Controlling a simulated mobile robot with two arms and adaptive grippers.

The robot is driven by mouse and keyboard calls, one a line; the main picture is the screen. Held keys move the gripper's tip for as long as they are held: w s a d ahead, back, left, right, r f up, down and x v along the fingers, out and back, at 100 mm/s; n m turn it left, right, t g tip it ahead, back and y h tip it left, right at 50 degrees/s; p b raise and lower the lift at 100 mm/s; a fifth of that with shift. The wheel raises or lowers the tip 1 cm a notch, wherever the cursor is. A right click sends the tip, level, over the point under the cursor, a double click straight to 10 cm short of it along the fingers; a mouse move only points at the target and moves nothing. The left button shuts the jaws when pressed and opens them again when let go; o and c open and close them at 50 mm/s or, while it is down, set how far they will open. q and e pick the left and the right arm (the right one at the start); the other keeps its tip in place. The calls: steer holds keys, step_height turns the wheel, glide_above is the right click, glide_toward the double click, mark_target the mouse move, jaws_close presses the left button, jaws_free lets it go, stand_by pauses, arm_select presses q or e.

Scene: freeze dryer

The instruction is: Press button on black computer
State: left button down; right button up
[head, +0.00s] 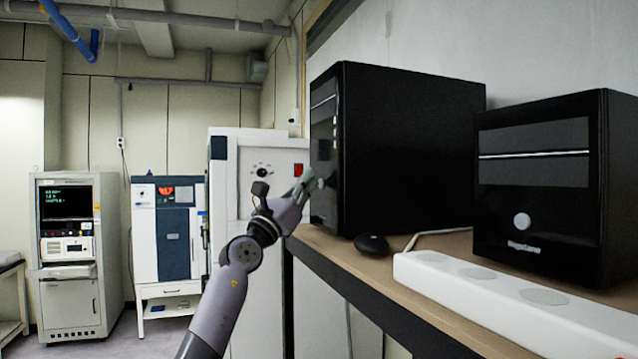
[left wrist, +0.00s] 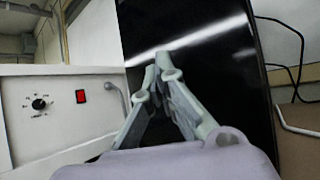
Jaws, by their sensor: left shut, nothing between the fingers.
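A tall black computer (head: 415,150) stands upright on the wooden shelf, its glossy front facing left. My left gripper (head: 308,182) is shut and empty, with its fingertips at the lower half of that front. A round light button (head: 320,184) shows right beside the fingertips. In the left wrist view the shut fingers (left wrist: 163,62) point at the glossy black front (left wrist: 195,40); I cannot tell whether they touch it. The button is hidden there. A second, smaller black computer (head: 560,180) with a round silver button (head: 522,221) stands to the right. My right gripper is not in view.
A white power strip (head: 500,300) lies along the shelf (head: 400,280) in front of the computers. A black mouse (head: 371,244) sits near the shelf edge. A white cabinet with a red switch (head: 298,170) stands behind my gripper. Floor at the left is clear.

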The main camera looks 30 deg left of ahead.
arm_select(q)
steer(key=shift+w+d, duration=0.15)
stand_by(0.5)
steer(key=shift+s+a, duration=0.4)
steer(key=shift+s, duration=0.1)
steer(key=shift+s+a, duration=0.1)
steer(key=shift+s+a+b, duration=0.2)
steer(key=shift+s+a, duration=0.75)
steer(key=shift+s, duration=0.15)
steer(key=shift+s+a+b, duration=0.15)
steer(key=shift+s+a, duration=0.75)
steer(key=shift+s, duration=0.2)
